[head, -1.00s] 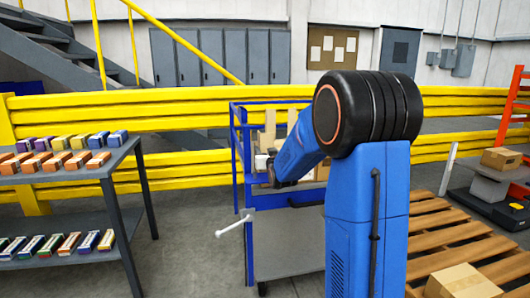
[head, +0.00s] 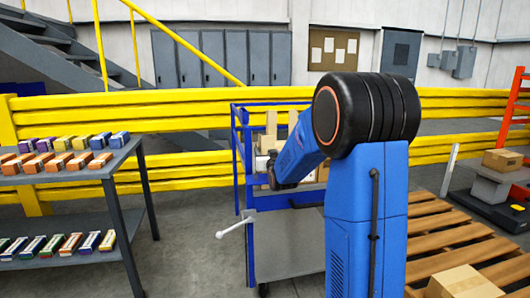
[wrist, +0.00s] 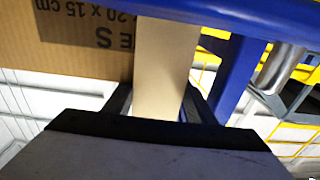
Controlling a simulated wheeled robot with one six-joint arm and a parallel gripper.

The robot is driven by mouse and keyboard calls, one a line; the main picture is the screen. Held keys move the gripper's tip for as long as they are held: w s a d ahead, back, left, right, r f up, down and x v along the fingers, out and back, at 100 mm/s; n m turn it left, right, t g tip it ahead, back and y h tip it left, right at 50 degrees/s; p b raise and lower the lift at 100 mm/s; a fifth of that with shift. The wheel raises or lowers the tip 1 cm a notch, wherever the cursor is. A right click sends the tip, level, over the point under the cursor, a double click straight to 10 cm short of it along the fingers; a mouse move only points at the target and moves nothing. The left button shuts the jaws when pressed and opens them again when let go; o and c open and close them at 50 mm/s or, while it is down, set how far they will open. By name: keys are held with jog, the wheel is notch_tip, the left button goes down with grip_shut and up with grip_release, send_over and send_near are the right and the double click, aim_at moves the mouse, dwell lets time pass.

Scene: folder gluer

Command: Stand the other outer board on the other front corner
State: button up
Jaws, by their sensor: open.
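A pale beige board (wrist: 162,65) stands between the two fingers of my gripper (wrist: 158,100) in the wrist view. The fingers are apart, one on each side of it; I cannot tell whether either touches it. In the head view a pale upright board (head: 271,122) shows at the blue cart (head: 238,165), just above my gripper (head: 264,163). A second pale piece (head: 293,120) stands right of it, partly hidden by my arm. Which of them is between my fingers is not certain.
A cardboard box with printed text (wrist: 80,45) is close left of the board. A blue frame bar (wrist: 250,15) crosses above it, with a blue post (wrist: 238,75) at right. A grey shelf rack (head: 115,160) with small cartons stands left; a wooden pallet (head: 440,235) lies right.

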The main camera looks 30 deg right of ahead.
jog(key=shift+s+d+f+g, duration=0.2)
jog(key=shift+f+g, duration=0.1)
jog(key=shift+f, duration=0.2)
jog(key=v, duration=1.1)
jog(key=shift+s+a+r, duration=0.15)
jog(key=shift+s, duration=0.2)
jog(key=s+a+f+n+g+y, duration=0.1)
jog(key=s+a+f+g+y, duration=0.15)
jog(key=s+a, duration=0.5)
jog(key=s+a+f+g+y, duration=0.1)
jog(key=s+a+f+g, duration=0.3)
jog(key=s, duration=0.6)
jog(key=s+a+f+g, duration=0.1)
jog(key=s+a+g, duration=0.1)
jog(key=s, duration=0.5)
jog(key=s+a+f+n+g+y, duration=0.1)
jog(key=s+a+f+g, duration=0.1)
jog(key=s, duration=0.6)
jog(key=s+a+f+n+g, duration=0.1)
jog(key=s+a+f+g, duration=0.1)
jog(key=s, duration=0.6)
jog(key=shift+s+a, duration=0.2)
jog(key=shift+a, duration=0.6)
